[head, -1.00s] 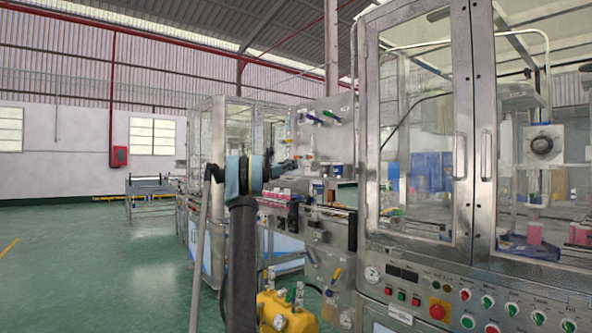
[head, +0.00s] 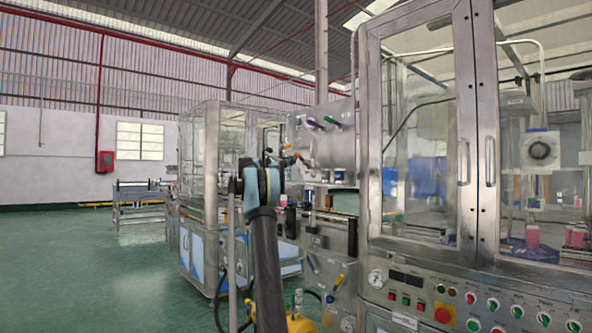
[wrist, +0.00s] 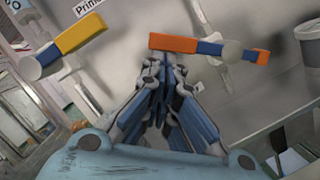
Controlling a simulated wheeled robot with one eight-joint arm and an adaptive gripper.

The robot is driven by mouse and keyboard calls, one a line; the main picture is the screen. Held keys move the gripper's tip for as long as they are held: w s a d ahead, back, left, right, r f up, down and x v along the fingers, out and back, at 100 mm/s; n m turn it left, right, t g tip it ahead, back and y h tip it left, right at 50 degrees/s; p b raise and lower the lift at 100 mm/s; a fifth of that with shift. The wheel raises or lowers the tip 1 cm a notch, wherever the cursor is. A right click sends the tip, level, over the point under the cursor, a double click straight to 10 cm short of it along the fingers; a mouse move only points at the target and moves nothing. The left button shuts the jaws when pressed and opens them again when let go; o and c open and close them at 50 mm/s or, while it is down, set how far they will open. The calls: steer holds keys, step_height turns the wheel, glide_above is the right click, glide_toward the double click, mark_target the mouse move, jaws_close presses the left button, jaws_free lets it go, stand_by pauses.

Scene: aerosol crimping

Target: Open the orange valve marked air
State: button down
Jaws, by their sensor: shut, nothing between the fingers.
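The orange valve handle (wrist: 172,43) is in the upper middle of the wrist view, with a blue section and a grey round part to its right, and a small orange end piece beyond. In the head view a small orange handle (head: 302,158) shows on the steel panel beside my gripper (head: 284,160). In the wrist view my gripper (wrist: 164,62) is shut and empty. Its fingertips appear just below the left part of the orange handle; I cannot tell whether they touch. No "air" label is readable.
A glass-doored machine (head: 367,160) stands close on the right. Open floor (head: 80,260) lies left.

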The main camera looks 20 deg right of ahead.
mark_target(296, 153)
steer(key=r+m, duration=0.1)
steer(key=m, duration=0.1)
steer(key=s+r+m+g, duration=0.1)
steer(key=m, duration=0.1)
steer(key=r+m, duration=0.1)
steer(key=m, duration=0.1)
steer(key=shift+s+d+r+g+y, duration=0.3)
steer(key=shift+s+d+r+y, duration=0.05)
steer(key=shift+y, duration=0.05)
steer(key=shift+s+d+r+m+y, duration=0.2)
steer(key=shift+s+r+m, duration=0.35)
steer(key=shift+m, duration=0.25)
steer(key=shift+s+d+r+m+y, duration=0.2)
steer(key=shift+s+r+m, duration=0.25)
steer(key=shift+m, duration=0.35)
steer(key=shift+s, duration=0.1)
steer(key=shift+a, duration=0.15)
steer(key=a, duration=1)
steer(key=shift+s+f, duration=0.15)
steer(key=shift+s, duration=0.1)
